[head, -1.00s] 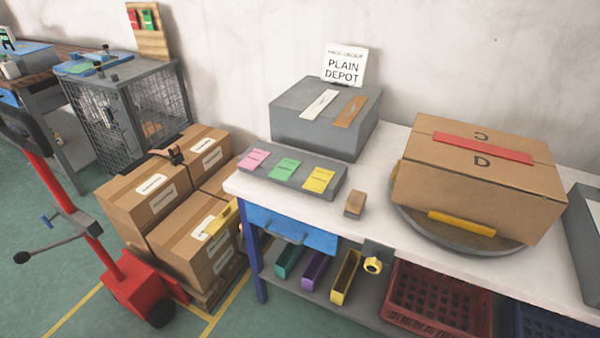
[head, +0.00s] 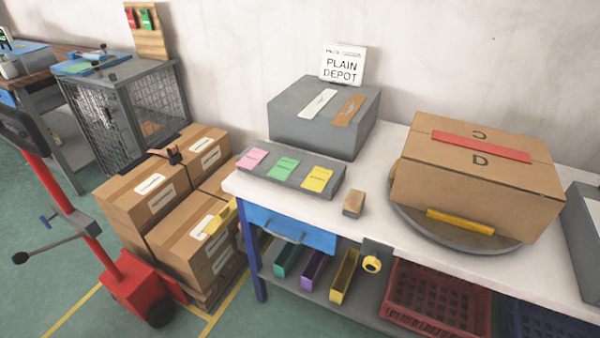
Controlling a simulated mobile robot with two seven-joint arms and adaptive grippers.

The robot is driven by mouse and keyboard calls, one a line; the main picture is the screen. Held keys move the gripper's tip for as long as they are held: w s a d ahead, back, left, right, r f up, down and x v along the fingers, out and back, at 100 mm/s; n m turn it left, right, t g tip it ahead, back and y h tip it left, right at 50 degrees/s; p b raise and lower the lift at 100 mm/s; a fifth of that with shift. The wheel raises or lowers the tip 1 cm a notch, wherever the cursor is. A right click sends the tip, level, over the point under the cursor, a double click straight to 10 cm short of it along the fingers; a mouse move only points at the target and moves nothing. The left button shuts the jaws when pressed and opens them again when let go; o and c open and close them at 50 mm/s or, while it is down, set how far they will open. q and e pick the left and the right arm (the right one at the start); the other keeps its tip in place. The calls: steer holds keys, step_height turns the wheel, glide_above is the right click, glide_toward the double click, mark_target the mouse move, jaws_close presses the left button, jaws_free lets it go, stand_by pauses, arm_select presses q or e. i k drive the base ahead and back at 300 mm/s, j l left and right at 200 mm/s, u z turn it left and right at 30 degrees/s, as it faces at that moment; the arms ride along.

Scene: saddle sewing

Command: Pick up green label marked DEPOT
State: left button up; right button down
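A green label (head: 283,168) lies on a low grey block (head: 330,188) near the left end of the white table. It sits between a pink label (head: 252,158) on its left and a yellow label (head: 317,179) on its right. Its print is too small to read. A white sign (head: 343,66) reading "PLAIN DEPOT" stands behind, on a grey box (head: 325,115). Neither of my grippers shows in the head view.
A cardboard box (head: 475,180) sits on a round turntable (head: 415,220) at the right of the white table (head: 378,195). A small wooden block (head: 354,203) lies near the front edge. Stacked cartons (head: 165,190) and a red pallet jack (head: 135,285) stand on the left.

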mark_target(285, 166)
steer(key=j+z, duration=0.1)
steer(key=z, duration=0.35)
steer(key=i+j+z, duration=0.1)
steer(key=z, duration=0.35)
steer(key=j+z, duration=0.25)
steer(key=j, duration=0.2)
steer(key=j+z, duration=0.3)
steer(key=j, duration=0.2)
steer(key=j+z, duration=0.1)
steer(key=j, duration=0.85)
